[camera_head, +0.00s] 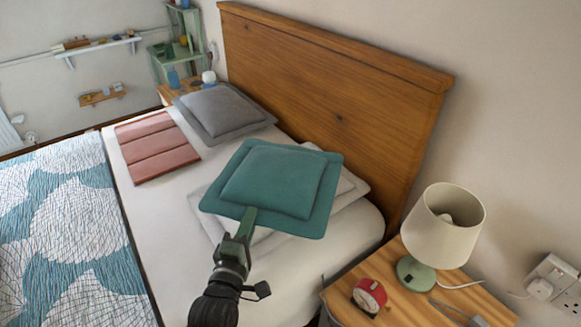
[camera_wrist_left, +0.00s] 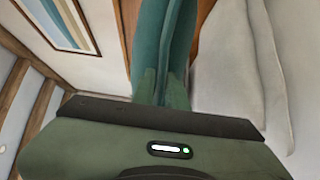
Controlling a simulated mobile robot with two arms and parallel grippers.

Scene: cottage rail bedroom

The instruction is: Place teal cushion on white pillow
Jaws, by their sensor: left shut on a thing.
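The teal cushion (camera_head: 272,182) is square with a flat border. In the head view it hangs over the white pillow (camera_head: 346,187), hiding most of it. My left gripper (camera_head: 247,222) is shut on the cushion's near edge. The wrist view shows the cushion (camera_wrist_left: 166,40) edge-on between the fingers (camera_wrist_left: 160,86). A pale pillow surface (camera_wrist_left: 228,70) fills the right of that view. The cushion looks held above the pillow, but whether its underside touches is hidden. My right gripper is in neither view.
A grey pillow (camera_head: 221,110) and a folded pink blanket (camera_head: 157,146) lie on the bed left of the cushion. The wooden headboard (camera_head: 330,110) rises behind. A nightstand (camera_head: 420,305) at right holds a lamp (camera_head: 443,226) and a red clock (camera_head: 369,295).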

